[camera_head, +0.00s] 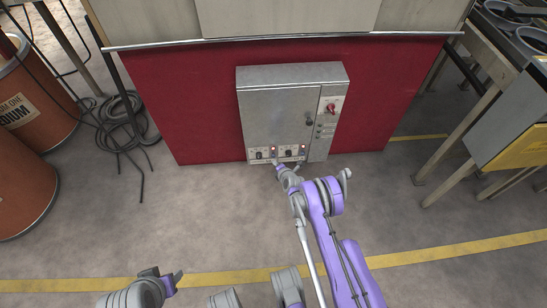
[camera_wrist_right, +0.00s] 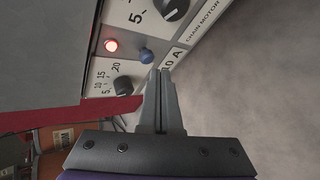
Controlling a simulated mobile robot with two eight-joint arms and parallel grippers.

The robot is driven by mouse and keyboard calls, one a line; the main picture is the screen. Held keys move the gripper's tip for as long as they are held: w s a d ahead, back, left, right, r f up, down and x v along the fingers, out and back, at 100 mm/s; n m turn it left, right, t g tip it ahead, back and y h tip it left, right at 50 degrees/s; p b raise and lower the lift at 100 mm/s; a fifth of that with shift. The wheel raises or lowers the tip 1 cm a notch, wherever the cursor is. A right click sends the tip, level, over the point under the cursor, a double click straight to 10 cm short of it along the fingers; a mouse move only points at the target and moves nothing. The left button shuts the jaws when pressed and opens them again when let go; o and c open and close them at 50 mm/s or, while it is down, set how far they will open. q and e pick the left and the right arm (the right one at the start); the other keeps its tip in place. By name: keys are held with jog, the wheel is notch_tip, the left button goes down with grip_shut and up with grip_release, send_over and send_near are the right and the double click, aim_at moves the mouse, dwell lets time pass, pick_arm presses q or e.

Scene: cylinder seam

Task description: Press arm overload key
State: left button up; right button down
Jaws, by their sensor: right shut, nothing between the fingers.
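A grey metal cabinet (camera_head: 270,105) stands against a red panel, with a strip of small controls (camera_head: 288,151) along its bottom edge. In the right wrist view, a blue round button (camera_wrist_right: 146,56) sits beside a lit red lamp (camera_wrist_right: 110,45). No label reading arm overload is legible. My right gripper (camera_wrist_right: 159,72) is shut and empty, its tips close beside the blue button; I cannot tell if they touch. In the head view the right gripper (camera_head: 277,163) is at the strip's lower edge. My left gripper (camera_head: 165,278) is low at the left, away from the cabinet; its jaw opening is unclear.
Black knobs (camera_wrist_right: 123,86) flank the button, and a "CHAIN MOTOR" label runs along the strip. A red switch (camera_head: 331,107) is higher on the cabinet. Orange drums (camera_head: 35,105) and coiled cables (camera_head: 118,122) lie left; a bench (camera_head: 470,150) stands right. Floor in front is clear.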

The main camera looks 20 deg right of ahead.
jog(key=shift+w, duration=0.1)
jog(key=shift+w+d+b, duration=0.1)
jog(key=shift+w+b, duration=0.25)
jog(key=shift+b, duration=0.05)
jog(key=shift+w+d+b, duration=0.15)
jog(key=shift+w+b, duration=0.2)
jog(key=shift+w, duration=0.1)
dwell(0.6)
dwell(0.4)
jog(key=shift+s+a+p, duration=0.25)
jog(key=shift+s+p, duration=0.1)
jog(key=shift+s, duration=0.55)
jog(key=shift+s+a+p, duration=0.2)
jog(key=shift+s, duration=0.6)
jog(key=shift+s+a+p, duration=0.25)
jog(key=shift+s, duration=0.55)
jog(key=shift+s+a+p, duration=0.2)
jog(key=shift+s, duration=0.6)
